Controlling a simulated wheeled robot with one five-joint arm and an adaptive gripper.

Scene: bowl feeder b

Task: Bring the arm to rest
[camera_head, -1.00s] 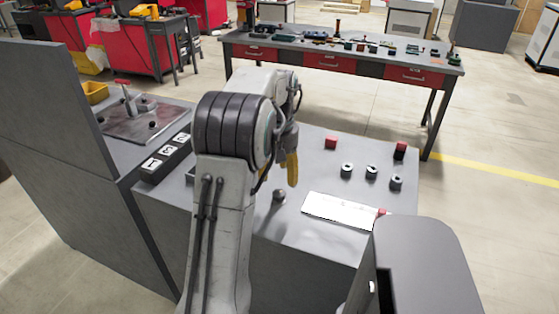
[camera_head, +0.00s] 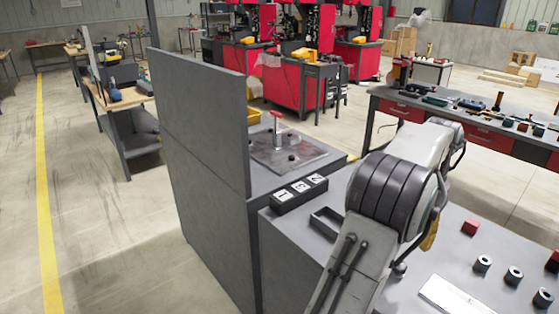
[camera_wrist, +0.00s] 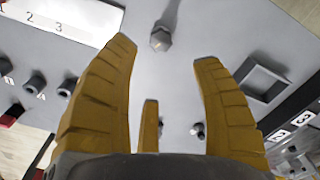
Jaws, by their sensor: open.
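My arm (camera_head: 390,190) is bent over the grey workbench at the right of the head view. My gripper shows there only as a bit of yellow finger (camera_head: 430,235) behind the arm. In the wrist view my gripper (camera_wrist: 165,52) has its yellow fingers spread wide, with nothing between them. It hangs above the bench top. A grey hex-headed piece (camera_wrist: 160,39) stands on the bench near the fingertips in that view, apart from them. It also shows in the head view (camera_head: 398,270), below the arm.
A white numbered plate (camera_head: 460,298), several dark-holed rings (camera_head: 483,263) and red blocks (camera_head: 470,227) are on the bench. An open dark tray (camera_head: 327,222) and a numbered block (camera_head: 299,194) are left of my arm. A tall grey panel (camera_head: 200,150) stands farther left.

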